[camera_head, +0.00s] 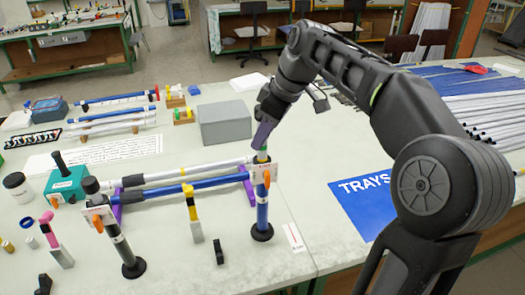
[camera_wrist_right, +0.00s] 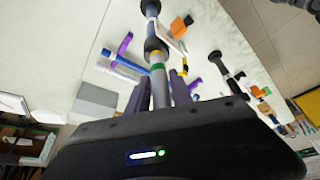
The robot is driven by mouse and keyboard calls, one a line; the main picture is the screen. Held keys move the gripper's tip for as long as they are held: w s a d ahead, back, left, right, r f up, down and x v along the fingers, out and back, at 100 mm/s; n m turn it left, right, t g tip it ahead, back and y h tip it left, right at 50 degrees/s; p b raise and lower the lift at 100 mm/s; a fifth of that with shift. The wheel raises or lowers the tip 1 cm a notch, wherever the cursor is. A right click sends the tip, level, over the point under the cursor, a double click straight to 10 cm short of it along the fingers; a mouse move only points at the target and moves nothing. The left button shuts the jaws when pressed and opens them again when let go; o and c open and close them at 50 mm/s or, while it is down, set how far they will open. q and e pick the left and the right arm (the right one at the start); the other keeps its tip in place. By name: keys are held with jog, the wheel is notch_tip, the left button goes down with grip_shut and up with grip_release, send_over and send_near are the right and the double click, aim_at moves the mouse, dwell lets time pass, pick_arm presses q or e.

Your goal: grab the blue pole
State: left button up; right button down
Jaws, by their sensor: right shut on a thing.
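An upright blue pole (camera_head: 262,212) stands on a round black base, with a white and orange clamp on it and a green band near its top. My right gripper (camera_head: 262,137) comes down from above and is shut on the top of this pole. In the right wrist view, the pole (camera_wrist_right: 160,88) runs between the purple fingers of my gripper (camera_wrist_right: 158,92). Another blue pole (camera_head: 160,190) lies level beside a white pole (camera_head: 170,173), across purple supports. My left gripper is not in view.
A second upright post (camera_head: 122,248) with a black base stands at the front left. A grey box (camera_head: 224,124) sits behind the poles. A blue TRAYS sheet (camera_head: 362,205) and many rods (camera_head: 485,110) lie to the right. Small tools lie at the front left.

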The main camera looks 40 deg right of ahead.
notch_tip(320, 180, up, 7)
jog(key=p, duration=0.4)
jog(key=shift+r+p, duration=0.4)
jog(key=shift+f, duration=0.1)
